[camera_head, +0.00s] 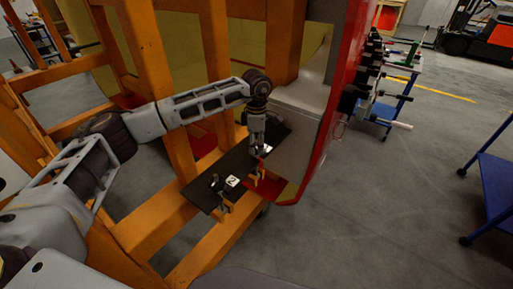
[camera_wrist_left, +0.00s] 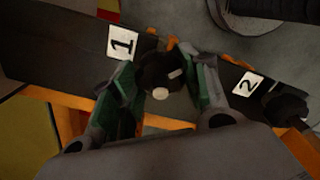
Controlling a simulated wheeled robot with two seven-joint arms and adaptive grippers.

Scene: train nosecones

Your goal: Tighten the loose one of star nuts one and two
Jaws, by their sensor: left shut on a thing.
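My left gripper (camera_head: 258,150) reaches down to the black plank on the orange frame in the head view. In the left wrist view the gripper (camera_wrist_left: 160,85) has its green-lined fingers on either side of a black star nut (camera_wrist_left: 160,72) beside the label 1 (camera_wrist_left: 122,43), shut on it. A second black star nut (camera_wrist_left: 288,107) stands beside the label 2 (camera_wrist_left: 248,84), apart from the gripper. In the head view star nut two (camera_head: 216,182) shows left of its label 2 (camera_head: 232,181). My right gripper is not in view.
The black plank (camera_head: 205,193) lies on an orange frame (camera_head: 186,150). A red and grey nosecone (camera_head: 305,120) stands close at the right of my gripper. A tool trolley (camera_head: 400,85) and a blue cart (camera_head: 495,185) are farther right, with clear floor between.

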